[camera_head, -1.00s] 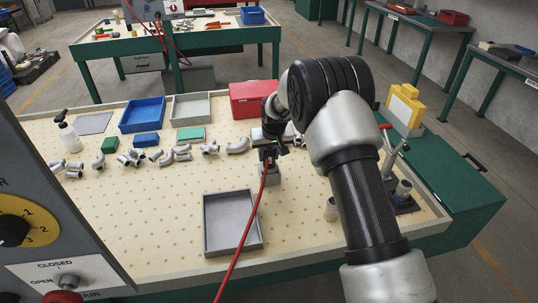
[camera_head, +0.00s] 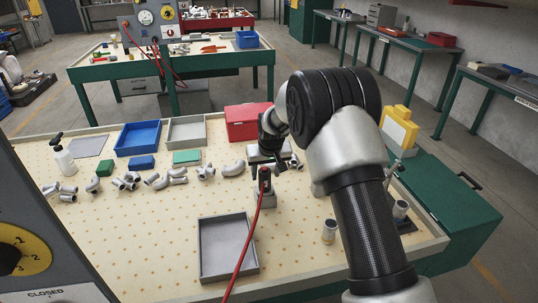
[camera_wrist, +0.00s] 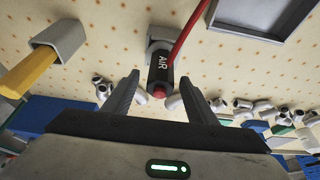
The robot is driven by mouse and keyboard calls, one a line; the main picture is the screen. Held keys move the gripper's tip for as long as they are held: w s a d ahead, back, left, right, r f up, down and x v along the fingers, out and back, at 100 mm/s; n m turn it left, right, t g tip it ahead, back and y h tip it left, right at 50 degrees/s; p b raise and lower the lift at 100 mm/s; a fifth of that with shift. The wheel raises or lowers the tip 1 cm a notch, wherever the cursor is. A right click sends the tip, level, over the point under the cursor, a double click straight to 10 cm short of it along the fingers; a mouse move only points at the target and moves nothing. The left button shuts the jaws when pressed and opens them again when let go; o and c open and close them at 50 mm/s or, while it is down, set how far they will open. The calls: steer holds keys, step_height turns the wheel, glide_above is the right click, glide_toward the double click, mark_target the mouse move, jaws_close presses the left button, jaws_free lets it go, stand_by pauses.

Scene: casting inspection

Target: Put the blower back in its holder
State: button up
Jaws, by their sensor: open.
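The blower (camera_head: 264,182) is a dark body with a red tip and a red hose. It stands about upright in a grey holder block (camera_head: 264,200) on the dotted bench top. In the wrist view the blower (camera_wrist: 160,73) shows its AIR label, with its lower end in the grey holder (camera_wrist: 157,47). My gripper (camera_head: 272,158) is just behind and above the blower in the head view. In the wrist view my gripper (camera_wrist: 160,100) is open, its fingers apart on either side of the red tip, touching nothing visible. How deep the blower sits is hidden.
A grey tray (camera_head: 228,274) lies in front of the holder. Several pipe castings (camera_head: 125,181), a blue tray (camera_head: 138,138) and a red box (camera_head: 245,122) lie behind. A yellow piece (camera_head: 399,127) stands at right. The red hose (camera_head: 246,245) runs toward the front.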

steer(key=s+d+v, duration=0.1)
steer(key=d+v, duration=0.1)
steer(key=v, duration=0.9)
steer(key=d+f+v, duration=0.1)
steer(key=d+v, duration=0.1)
steer(key=v, duration=0.8)
steer(key=s+d+r+m+t, duration=0.1)
steer(key=s+d+r, duration=0.35)
steer(key=s, duration=0.45)
steer(key=s+d+r+m, duration=0.1)
steer(key=s+d+r, duration=0.35)
steer(key=s, duration=0.45)
steer(key=s+d+f+m+h, duration=0.15)
steer(key=s+d, duration=0.25)
steer(key=s, duration=1)
step_height(320, 180, up, 5)
steer(key=p, duration=0.6)
steer(key=shift+w+d, duration=0.1)
